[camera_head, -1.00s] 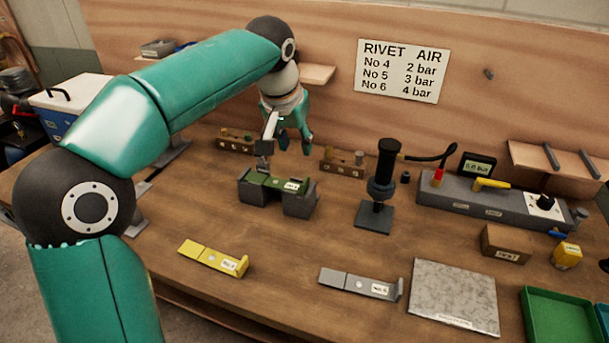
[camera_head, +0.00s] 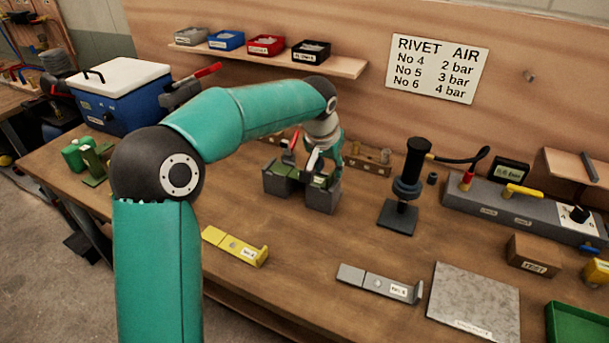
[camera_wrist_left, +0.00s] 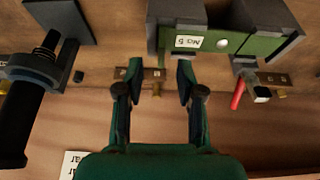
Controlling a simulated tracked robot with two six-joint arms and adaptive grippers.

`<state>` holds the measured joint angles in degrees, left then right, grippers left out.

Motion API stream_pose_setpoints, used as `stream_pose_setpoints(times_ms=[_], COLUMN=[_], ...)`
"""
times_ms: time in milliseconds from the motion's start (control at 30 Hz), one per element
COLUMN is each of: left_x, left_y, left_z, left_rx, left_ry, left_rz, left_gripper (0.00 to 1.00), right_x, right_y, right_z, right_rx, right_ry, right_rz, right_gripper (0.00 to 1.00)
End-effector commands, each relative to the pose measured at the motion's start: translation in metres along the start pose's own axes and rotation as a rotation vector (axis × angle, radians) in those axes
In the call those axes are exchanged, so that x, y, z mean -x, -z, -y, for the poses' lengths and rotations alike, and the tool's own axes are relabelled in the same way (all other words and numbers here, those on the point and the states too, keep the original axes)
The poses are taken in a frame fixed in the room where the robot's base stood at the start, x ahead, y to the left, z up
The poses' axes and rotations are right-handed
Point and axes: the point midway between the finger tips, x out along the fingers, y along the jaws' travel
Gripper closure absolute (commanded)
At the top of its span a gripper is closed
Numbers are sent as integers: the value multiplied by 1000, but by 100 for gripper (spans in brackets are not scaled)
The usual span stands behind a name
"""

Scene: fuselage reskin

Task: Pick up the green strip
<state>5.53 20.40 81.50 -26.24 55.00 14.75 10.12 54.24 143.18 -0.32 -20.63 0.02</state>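The green strip (camera_head: 287,171), with a white label, lies across two grey blocks (camera_head: 322,196) at the back middle of the bench. In the left wrist view the strip (camera_wrist_left: 224,43) shows at the top, with its label reading "No 5". My left gripper (camera_head: 322,170) is over the right part of the strip in the head view and hides some of it. In the wrist view its fingers (camera_wrist_left: 155,72) are apart with nothing held between them. The strip lies beyond the tips and to the right. My right gripper is not in view.
A red-handled tool (camera_wrist_left: 238,94) stands close by the strip. A black upright tool (camera_head: 405,185) stands right of the blocks. A yellow strip (camera_head: 235,245) and a grey strip (camera_head: 378,284) lie in front. The wood between is clear.

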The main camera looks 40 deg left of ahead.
Motion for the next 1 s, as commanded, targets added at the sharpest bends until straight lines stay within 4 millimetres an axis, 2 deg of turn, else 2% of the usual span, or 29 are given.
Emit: stream_pose_setpoints(times_ms=[233, 533, 767, 1000], left_x=[-33, -38, -38, -38], left_y=[-2, -2, -1, -1], left_z=[2, 1, 1, 1], left_rx=[0, 0, 0, 0], left_ry=[1, 0, 0, 0], left_rz=[3, 1, 1, 0], left_gripper=[62, 62, 100, 100], right_x=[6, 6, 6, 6], right_y=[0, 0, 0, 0], right_z=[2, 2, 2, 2], right_rx=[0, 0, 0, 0], right_ry=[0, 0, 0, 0], right_rz=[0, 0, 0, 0], right_gripper=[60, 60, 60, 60])
